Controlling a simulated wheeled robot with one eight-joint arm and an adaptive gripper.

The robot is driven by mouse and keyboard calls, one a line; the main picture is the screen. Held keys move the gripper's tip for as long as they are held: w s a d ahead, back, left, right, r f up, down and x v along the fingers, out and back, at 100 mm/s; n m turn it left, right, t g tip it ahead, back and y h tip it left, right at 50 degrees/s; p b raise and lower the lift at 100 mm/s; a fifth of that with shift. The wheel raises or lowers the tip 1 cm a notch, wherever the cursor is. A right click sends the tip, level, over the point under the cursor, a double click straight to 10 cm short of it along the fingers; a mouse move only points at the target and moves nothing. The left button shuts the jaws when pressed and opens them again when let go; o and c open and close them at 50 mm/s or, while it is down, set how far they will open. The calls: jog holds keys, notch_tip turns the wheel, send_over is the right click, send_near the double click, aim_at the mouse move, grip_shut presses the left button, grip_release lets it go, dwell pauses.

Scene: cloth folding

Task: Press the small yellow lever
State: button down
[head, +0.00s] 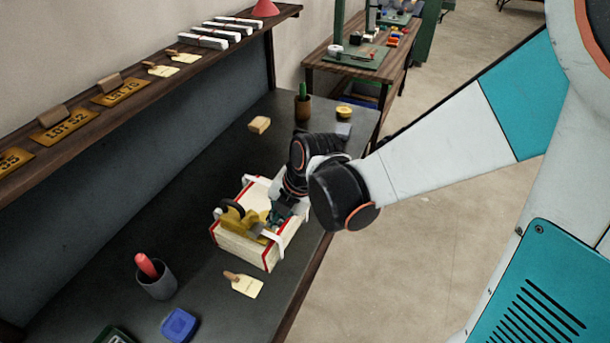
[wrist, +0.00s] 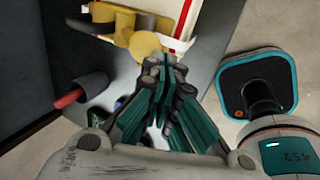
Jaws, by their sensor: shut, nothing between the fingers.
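A cream box with red edges (head: 240,247) stands on the dark bench, with white straps over it. A yellow mechanism (head: 240,221) with a dark round part sits on its top; I cannot clearly pick out which yellow piece is the small lever. In the wrist view, a yellow rounded part (wrist: 143,42) and a yellow bar lie just past my fingertips. My gripper (wrist: 163,60) is shut and empty. In the head view, my gripper (head: 275,216) is at the right side of the yellow mechanism. I cannot tell whether it touches it.
A grey cup with a red item (head: 155,279), a blue block (head: 180,324) and a cream tag (head: 246,285) lie nearer on the bench. A shelf runs along the left.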

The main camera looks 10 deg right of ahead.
jog(key=a+p+v, duration=0.1)
jog(key=p+v, duration=0.2)
jog(key=v, duration=0.7)
jog(key=shift+w+r, duration=0.2)
jog(key=shift+r, duration=0.4)
jog(key=shift+d, duration=0.15)
